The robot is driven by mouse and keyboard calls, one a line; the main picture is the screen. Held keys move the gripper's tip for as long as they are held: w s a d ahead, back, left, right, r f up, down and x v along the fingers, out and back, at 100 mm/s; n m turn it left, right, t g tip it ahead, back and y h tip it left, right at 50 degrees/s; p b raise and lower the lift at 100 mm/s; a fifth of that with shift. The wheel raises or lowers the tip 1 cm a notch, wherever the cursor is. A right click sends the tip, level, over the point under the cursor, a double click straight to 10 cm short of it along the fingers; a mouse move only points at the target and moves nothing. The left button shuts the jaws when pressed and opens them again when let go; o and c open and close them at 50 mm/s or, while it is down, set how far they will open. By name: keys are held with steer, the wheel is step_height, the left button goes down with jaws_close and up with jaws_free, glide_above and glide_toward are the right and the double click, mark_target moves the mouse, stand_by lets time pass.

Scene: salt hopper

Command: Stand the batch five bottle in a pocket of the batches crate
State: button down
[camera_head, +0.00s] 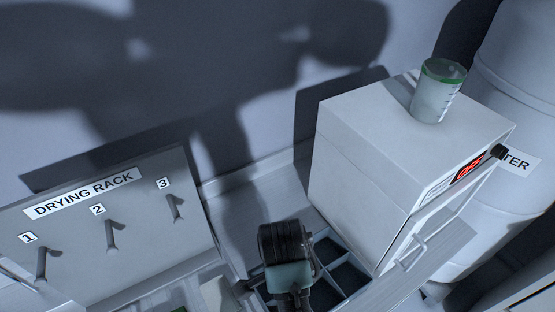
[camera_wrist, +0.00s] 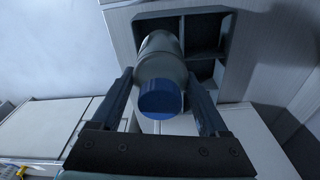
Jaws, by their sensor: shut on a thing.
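In the wrist view my gripper (camera_wrist: 160,80) is shut on a grey bottle with a blue cap (camera_wrist: 160,98). The cap points towards the camera and the bottle's body (camera_wrist: 160,57) runs away from it, between the two fingers. No batch label shows on it, so I cannot read which batch it is. Beyond the bottle is a crate (camera_wrist: 228,35) with dark square pockets. The bottle covers the crate's left part, and I cannot tell whether its base is inside a pocket. In the head view the crate's dividers (camera_head: 337,268) show beside my wrist, which hides the bottle.
A white box-shaped oven (camera_head: 365,160) stands right behind the crate, with a green-rimmed beaker (camera_head: 437,95) on top. A drying rack (camera_head: 140,225) with three numbered pegs stands at left. A large white tank (camera_head: 500,200) is at the right.

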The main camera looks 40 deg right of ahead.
steer(key=f, duration=0.4)
steer(key=shift+s+f+p, duration=0.2)
steer(key=shift+s+p, duration=0.05)
steer(key=shift+p, duration=0.1)
steer(key=shift+f+p, duration=0.35)
steer(key=shift+f, duration=2.2)
steer(key=shift+f, duration=0.2)
jaws_free()
steer(key=r, duration=0.7)
steer(key=a+r+b, duration=0.1)
steer(key=r, duration=0.3)
steer(key=shift+w+a, duration=0.1)
steer(key=shift+w, duration=0.2)
steer(key=shift+a+r+p, duration=0.1)
steer(key=shift+r+p, duration=0.6)
steer(key=shift+p, duration=0.2)
